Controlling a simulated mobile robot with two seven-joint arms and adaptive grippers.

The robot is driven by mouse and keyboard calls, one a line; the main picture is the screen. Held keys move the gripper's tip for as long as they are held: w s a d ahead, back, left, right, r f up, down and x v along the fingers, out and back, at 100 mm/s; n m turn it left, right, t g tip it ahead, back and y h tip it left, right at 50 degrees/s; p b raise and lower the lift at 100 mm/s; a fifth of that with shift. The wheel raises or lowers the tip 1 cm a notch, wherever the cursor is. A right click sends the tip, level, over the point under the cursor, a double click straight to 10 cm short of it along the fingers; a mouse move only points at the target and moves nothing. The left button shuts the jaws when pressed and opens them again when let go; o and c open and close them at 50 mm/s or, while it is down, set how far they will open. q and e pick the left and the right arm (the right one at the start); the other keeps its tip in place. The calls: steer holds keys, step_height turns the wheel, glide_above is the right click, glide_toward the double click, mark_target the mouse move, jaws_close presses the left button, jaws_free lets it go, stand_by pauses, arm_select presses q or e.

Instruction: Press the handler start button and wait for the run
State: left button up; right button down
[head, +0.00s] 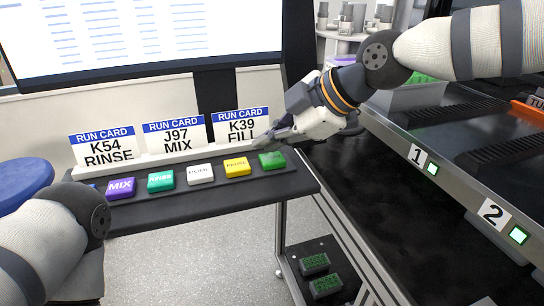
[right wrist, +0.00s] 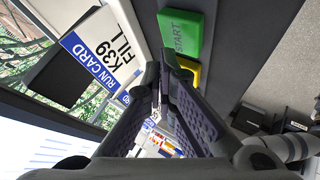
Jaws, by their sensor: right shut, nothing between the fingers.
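The green start button (head: 272,160) is at the right end of the button row on the dark panel. Its START label reads in the right wrist view (right wrist: 180,35). My right gripper (head: 262,141) is shut and empty, its fingertips just behind the green button in the head view, close to the K39 FILL card (head: 240,126). In the right wrist view my fingertips (right wrist: 160,68) are beside the button's edge, between it and the card; I cannot tell if they touch anything. My left arm shows at the lower left, but its gripper is out of view.
Yellow (head: 237,167), white (head: 200,174), teal (head: 161,181) and purple MIX (head: 121,188) buttons share the panel (head: 200,205). Run cards K54 RINSE (head: 103,146) and J97 MIX (head: 174,138) stand behind. A monitor (head: 140,35) rises beyond; a numbered metal bench (head: 455,170) is at right.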

steer(key=shift+f, duration=0.45)
